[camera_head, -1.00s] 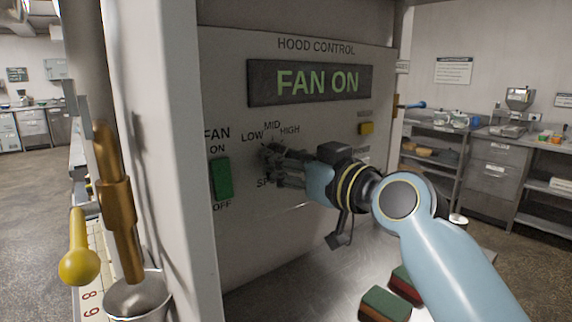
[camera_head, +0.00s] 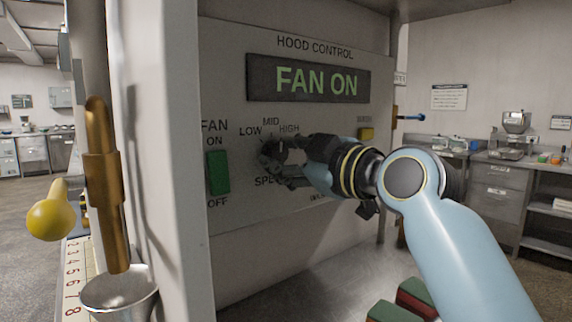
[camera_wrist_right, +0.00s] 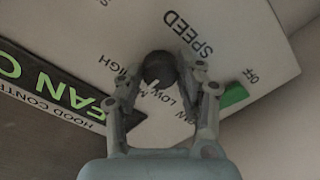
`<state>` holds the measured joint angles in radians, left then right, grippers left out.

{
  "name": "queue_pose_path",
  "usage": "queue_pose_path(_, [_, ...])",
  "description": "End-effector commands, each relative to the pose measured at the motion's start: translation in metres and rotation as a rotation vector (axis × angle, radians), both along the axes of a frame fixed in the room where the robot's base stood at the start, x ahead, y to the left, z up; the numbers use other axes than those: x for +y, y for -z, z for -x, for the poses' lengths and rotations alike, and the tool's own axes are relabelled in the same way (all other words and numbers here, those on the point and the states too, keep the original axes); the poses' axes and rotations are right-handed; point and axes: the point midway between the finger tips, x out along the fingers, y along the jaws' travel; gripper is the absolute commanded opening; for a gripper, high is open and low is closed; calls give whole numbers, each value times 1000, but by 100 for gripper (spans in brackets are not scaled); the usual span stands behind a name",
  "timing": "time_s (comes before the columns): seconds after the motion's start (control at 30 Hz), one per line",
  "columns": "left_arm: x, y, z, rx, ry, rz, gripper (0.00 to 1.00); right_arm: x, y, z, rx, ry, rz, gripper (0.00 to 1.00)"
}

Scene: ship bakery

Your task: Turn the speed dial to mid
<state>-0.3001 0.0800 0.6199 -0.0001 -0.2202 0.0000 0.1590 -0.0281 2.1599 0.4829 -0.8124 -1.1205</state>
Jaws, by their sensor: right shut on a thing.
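The dark round speed dial (camera_head: 267,152) sits on the grey hood control panel, below the LOW, MID and HIGH labels. My right gripper (camera_head: 279,160) is shut around it and hides much of it in the head view. In the right wrist view the dial (camera_wrist_right: 159,68) is between the two fingertips of the right gripper (camera_wrist_right: 160,75). Its white pointer mark faces the LOW, MID, HIGH labels; the exact label is hard to tell. The panel's display (camera_head: 308,80) reads FAN ON. My left gripper is not in view.
A green fan switch (camera_head: 217,172) is left of the dial, and a yellow button (camera_head: 366,134) is right of it. Red and green blocks (camera_head: 416,297) lie below my arm.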

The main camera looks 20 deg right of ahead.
Motion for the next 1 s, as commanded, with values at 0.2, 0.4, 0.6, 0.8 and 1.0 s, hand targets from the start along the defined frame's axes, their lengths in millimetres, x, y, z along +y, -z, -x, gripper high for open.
queue_pose_path(0.2, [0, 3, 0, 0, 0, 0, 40, 0, 1, 0, -11, -1, 35, 5])
queue_pose_path(0.4, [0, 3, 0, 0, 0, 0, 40, 0, 0, 0, -12, -1, 40, 5])
queue_pose_path(0.6, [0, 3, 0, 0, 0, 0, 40, 0, 0, 0, -12, -1, 39, 38])
queue_pose_path(0.8, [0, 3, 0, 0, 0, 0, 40, 0, 0, 0, -13, 0, 39, 61])
queue_pose_path(1.0, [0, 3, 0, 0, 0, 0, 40, 0, 0, 0, -13, 0, 39, 61])
